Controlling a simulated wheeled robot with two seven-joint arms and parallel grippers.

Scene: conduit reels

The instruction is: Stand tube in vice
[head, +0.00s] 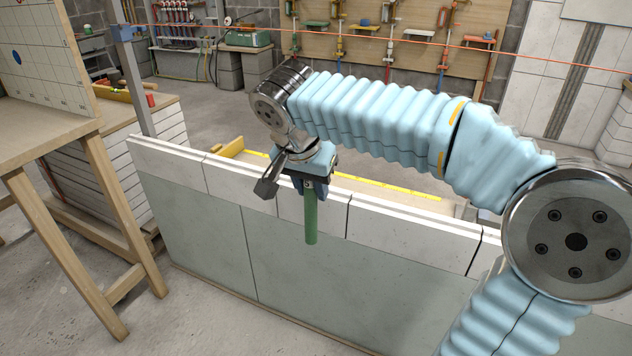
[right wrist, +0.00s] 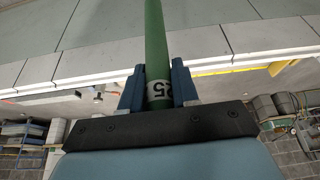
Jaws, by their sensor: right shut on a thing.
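A green tube (head: 311,218) hangs upright below my right gripper (head: 309,186) in the head view, in front of the low block wall. In the right wrist view the green tube (right wrist: 155,45) runs between the two blue fingers of the right gripper (right wrist: 158,88). The tube's upper end is hidden by the gripper. My left gripper is in neither view. I cannot make out a vice for certain in these frames.
A low wall of pale blocks (head: 416,232) crosses the middle, close behind the tube. A wooden trestle table (head: 45,125) stands at the left. An orange string (head: 400,40) stretches across the top. Bare concrete floor lies in front of the wall at lower left.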

